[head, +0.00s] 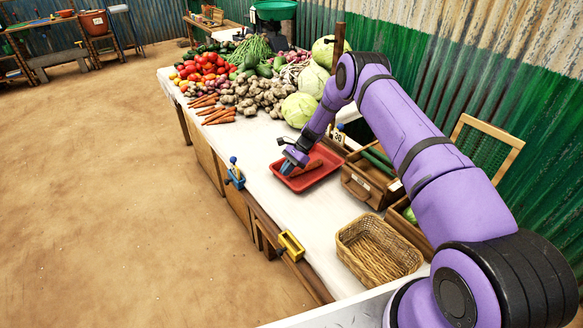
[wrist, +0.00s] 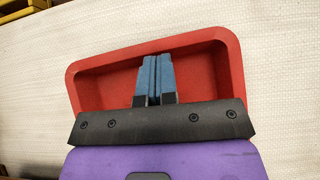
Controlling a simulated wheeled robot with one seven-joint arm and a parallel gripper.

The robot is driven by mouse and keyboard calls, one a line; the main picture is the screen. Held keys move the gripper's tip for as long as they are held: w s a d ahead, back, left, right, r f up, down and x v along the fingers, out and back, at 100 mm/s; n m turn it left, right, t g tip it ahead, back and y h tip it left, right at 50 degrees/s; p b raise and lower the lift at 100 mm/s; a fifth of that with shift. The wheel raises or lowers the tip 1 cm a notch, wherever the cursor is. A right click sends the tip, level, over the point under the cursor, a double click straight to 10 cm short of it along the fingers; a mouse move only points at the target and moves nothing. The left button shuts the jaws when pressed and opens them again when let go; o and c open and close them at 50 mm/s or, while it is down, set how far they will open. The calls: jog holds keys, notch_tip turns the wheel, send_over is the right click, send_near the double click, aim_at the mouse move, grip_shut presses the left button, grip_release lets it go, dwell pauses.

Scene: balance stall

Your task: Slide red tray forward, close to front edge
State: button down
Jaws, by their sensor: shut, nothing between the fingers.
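The red tray (head: 322,178) lies on the white-covered stall table, near the middle of its width in the head view. My gripper (head: 289,165) is at the tray's left side in the head view, its fingers shut with nothing between them. In the wrist view the blue fingertips (wrist: 154,62) lie over the inside of the red tray (wrist: 112,52), pointing toward its far wall. I cannot tell whether they touch the tray. A brown item lies in the tray in the head view. My gripper body hides the near part of the tray in the wrist view.
A wicker basket (head: 378,250) stands on the table in front, and a wooden crate (head: 366,184) stands right of the tray. A yellow clamp (head: 290,246) and a blue clamp (head: 235,175) sit on the left edge. Vegetables (head: 262,94) fill the far end. White tabletop (head: 290,208) is bare between tray and basket.

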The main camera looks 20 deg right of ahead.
dwell(0.3)
jog(key=s+a, duration=0.1)
jog(key=a, duration=0.4)
jog(key=s+a, duration=0.1)
jog(key=a, duration=0.1)
jog(key=shift+s+a, duration=0.3)
jog(key=v, duration=1.1)
